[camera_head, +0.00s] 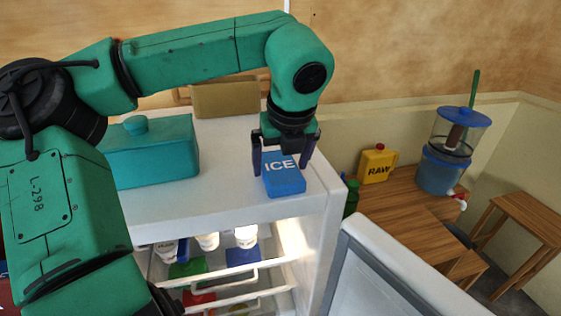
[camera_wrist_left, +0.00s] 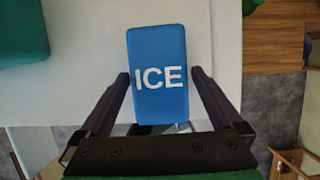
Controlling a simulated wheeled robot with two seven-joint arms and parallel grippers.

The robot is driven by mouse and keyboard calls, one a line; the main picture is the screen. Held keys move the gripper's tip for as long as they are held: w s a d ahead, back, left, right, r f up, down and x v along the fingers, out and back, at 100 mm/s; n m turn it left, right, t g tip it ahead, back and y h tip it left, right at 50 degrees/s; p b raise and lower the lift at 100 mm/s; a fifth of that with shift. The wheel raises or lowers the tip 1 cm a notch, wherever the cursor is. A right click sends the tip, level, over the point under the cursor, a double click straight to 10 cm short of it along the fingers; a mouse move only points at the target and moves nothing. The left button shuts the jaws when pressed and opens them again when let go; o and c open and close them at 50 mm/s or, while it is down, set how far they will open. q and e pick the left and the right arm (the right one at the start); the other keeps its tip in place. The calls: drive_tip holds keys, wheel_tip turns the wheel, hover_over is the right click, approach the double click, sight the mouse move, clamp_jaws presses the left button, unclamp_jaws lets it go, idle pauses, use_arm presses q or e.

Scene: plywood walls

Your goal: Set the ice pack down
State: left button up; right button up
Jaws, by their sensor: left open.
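The blue ice pack (camera_head: 284,182), lettered ICE in white, lies on the white top of the fridge (camera_head: 225,203), near its right front corner. In the left wrist view the ice pack (camera_wrist_left: 158,98) sits between the two fingers. My left gripper (camera_head: 284,166) is open above and around it, with a finger on either side. In the wrist view (camera_wrist_left: 160,75) small gaps seem to show between the fingertips and the pack. My right gripper is not in view.
A teal box (camera_head: 155,155) and a tan box (camera_head: 227,98) stand on the fridge top. The fridge door (camera_head: 390,275) is open below, showing lit shelves. A yellow RAW jug (camera_head: 376,165) and a blue dispenser (camera_head: 450,160) stand on a wooden table (camera_head: 405,205) at right.

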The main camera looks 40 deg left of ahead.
use_arm(q)
drive_tip(key=shift+s+a+f, duration=0.1)
drive_tip(key=shift+f, duration=0.15)
drive_tip(key=c, duration=1.5)
